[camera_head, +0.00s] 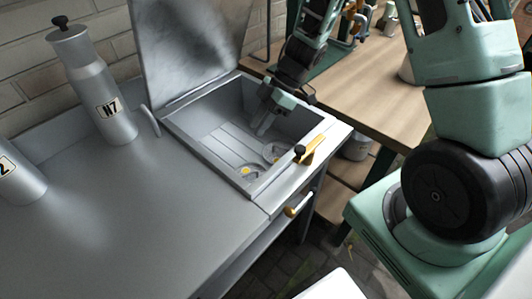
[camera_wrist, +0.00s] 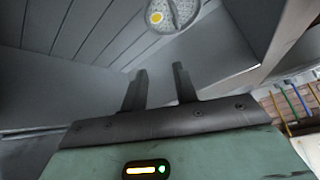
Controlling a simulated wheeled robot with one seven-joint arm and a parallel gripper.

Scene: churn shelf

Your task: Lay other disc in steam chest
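The steam chest (camera_head: 180,133) is a grey metal box set in the counter, its lid (camera_head: 190,45) standing open at the back. A small pale disc with a yellow spot (camera_head: 245,171) lies on the slatted chest floor near the front. Another pale round shape (camera_head: 272,152) lies to its right, partly hard to make out. My gripper (camera_head: 263,128) reaches down into the chest from the back right. In the wrist view its two fingers (camera_wrist: 159,88) are apart with nothing between them. A speckled round disc with a yellow spot (camera_wrist: 180,14) lies beyond the fingertips.
The counter front is clear. A wooden bench (camera_head: 372,98) lies right.

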